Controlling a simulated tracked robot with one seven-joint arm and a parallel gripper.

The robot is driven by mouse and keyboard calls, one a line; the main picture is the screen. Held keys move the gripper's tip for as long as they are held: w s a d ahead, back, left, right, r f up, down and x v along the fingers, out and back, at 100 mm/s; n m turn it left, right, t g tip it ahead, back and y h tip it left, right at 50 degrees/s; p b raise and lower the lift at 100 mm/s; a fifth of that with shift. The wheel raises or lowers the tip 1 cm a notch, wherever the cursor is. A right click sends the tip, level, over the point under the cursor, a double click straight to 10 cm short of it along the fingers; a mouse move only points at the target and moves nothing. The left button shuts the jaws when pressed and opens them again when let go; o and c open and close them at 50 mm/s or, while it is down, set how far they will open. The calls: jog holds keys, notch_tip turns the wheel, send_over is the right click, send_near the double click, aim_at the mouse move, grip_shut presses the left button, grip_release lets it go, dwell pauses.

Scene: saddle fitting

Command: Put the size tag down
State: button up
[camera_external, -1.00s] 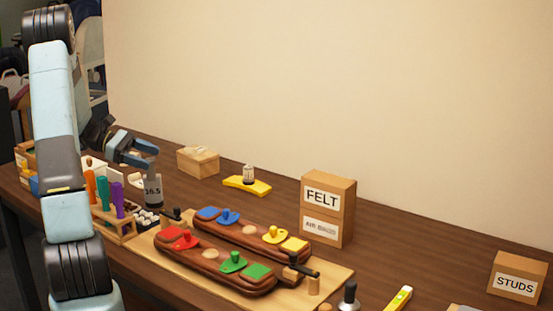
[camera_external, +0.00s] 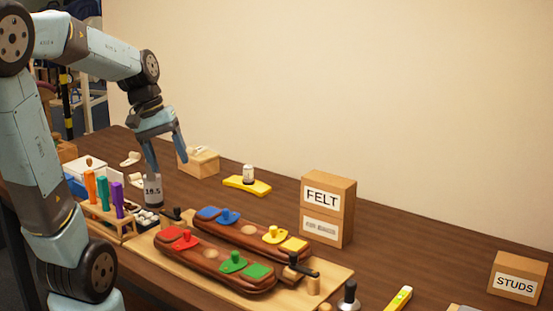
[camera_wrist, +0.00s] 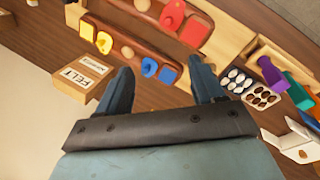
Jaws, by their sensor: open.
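The size tag (camera_external: 153,191), a grey piece with a pale top marked 18.5, stands upright on the table in the external view. It is beside the tray of small white and dark pieces and behind the saddle board. My gripper (camera_external: 167,165) is over and just right of it, pointing down. Its fingers are spread with nothing between them. The left fingertip overlaps the tag's top in the picture; I cannot tell if they touch. In the wrist view my gripper (camera_wrist: 162,86) is open over bare wood, and I cannot make out the tag.
The saddle board (camera_external: 335,283) holds two brown bars with coloured pieces in front. A rack of coloured handles (camera_external: 110,222) is at left. A wooden box (camera_external: 198,163), a yellow piece (camera_external: 247,186) and the FELT box (camera_external: 327,210) stand behind.

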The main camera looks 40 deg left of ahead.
jog(key=s+d+r+m+t+y, duration=0.2)
jog(key=s+r+m+t+y, duration=0.1)
jog(key=s+m, duration=0.4)
jog(key=shift+d+r+t, duration=0.4)
jog(key=shift+r+t, duration=0.05)
jog(key=shift+t, duration=0.15)
jog(key=shift+s, duration=0.1)
dwell(0.6)
